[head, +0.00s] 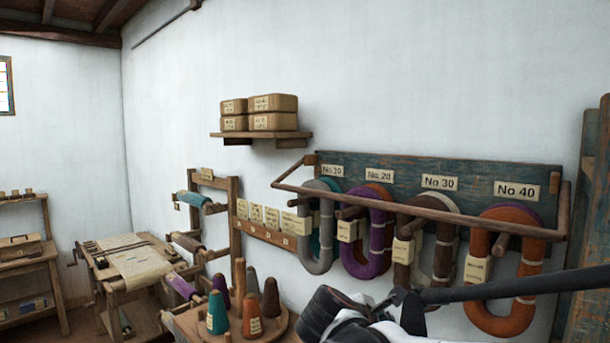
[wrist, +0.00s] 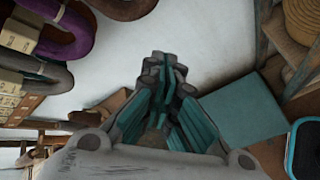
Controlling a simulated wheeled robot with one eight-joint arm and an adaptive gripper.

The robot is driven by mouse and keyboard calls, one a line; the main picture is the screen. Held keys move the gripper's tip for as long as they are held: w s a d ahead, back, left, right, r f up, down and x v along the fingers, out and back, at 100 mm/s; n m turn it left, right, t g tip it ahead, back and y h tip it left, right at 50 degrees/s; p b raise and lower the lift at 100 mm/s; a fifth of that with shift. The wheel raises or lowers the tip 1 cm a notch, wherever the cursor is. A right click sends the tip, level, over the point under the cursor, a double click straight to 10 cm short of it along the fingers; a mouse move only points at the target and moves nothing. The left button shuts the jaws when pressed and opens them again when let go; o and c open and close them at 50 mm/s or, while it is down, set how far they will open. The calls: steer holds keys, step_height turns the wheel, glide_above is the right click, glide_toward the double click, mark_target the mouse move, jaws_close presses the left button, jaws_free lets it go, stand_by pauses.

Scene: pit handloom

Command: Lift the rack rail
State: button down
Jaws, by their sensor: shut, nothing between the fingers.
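The rack rail (head: 420,207) is a long wooden bar across the front of a yarn rack on the wall in the head view. It runs in front of the hanging hanks, with short side arms going back to the blue-green rack board (head: 400,165). My gripper (wrist: 165,68) shows in the wrist view with its grey and teal fingers together and nothing between them. It is apart from the rail, which I cannot make out in the wrist view. In the head view my arm reaches in below the rack, and its fingertips are not clearly visible.
Grey, purple, brown and orange hanks (head: 500,316) hang behind the rail on pegs. Yarn cones (head: 252,314) stand on a round stand at the lower middle. A shelf with boxes (head: 262,135) is above. A teal panel (wrist: 240,108) lies right of my fingers.

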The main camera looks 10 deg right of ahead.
steer(key=w+a+r+n+t+h+p, duration=0.3)
steer(key=w+r+n+h+p, duration=0.45)
steer(key=w+r, duration=0.6)
steer(key=w+d+r+n+y+p, duration=0.1)
steer(key=w+d+r+n+p, duration=0.1)
steer(key=d+r, duration=0.3)
steer(key=shift+p+x, duration=0.4)
steer(key=shift+x, duration=0.65)
steer(key=shift+a+r+g+y+p, duration=0.1)
steer(key=shift+r+g+y+p, duration=0.15)
steer(key=shift+g+y+p, duration=0.1)
